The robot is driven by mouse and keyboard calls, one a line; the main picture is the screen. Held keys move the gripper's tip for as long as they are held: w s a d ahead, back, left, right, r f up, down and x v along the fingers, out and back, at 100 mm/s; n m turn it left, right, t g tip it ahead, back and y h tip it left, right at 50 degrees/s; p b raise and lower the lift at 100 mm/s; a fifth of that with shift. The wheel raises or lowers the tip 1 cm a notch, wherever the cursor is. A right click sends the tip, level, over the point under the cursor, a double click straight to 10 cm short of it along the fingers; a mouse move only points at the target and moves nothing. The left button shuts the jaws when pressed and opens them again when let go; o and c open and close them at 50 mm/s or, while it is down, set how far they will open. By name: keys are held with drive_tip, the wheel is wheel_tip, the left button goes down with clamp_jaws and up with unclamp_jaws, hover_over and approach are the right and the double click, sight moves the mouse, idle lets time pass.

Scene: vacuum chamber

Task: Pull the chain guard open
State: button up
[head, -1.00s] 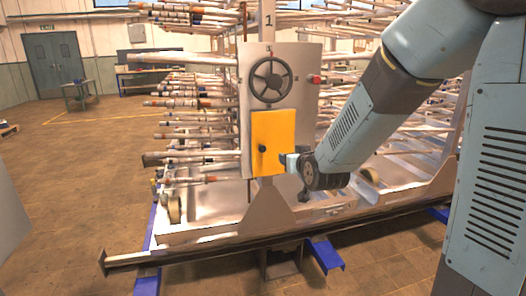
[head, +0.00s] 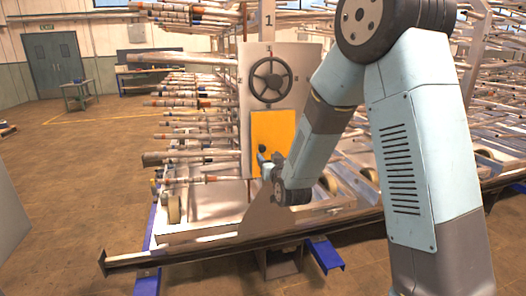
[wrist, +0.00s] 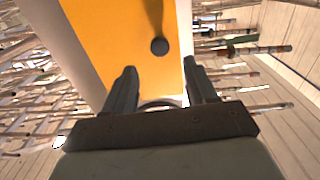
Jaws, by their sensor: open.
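The chain guard (head: 275,127) is a flat orange-yellow panel on a pale upright plate, below a dark handwheel. It carries a round dark knob (head: 261,148) near its left edge. In the wrist view the guard (wrist: 110,40) fills the upper middle, and the knob (wrist: 159,46) stands just beyond and between my fingertips. My gripper (wrist: 160,68) is open and empty, with a finger on either side below the knob. In the head view my gripper (head: 270,165) is close in front of the guard's lower part, and my wrist hides its lower right corner.
The dark handwheel (head: 271,80) sits above the guard on the pale plate (head: 305,70). Racks of long pipes (head: 195,130) stick out on both sides. A low rail (head: 190,257) with blue feet runs along the front.

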sight(263, 149)
drive_tip(key=x, duration=0.7)
drive_tip(key=shift+w+a+f, duration=0.1)
drive_tip(key=shift+w+a, duration=0.05)
drive_tip(key=shift+w, duration=0.25)
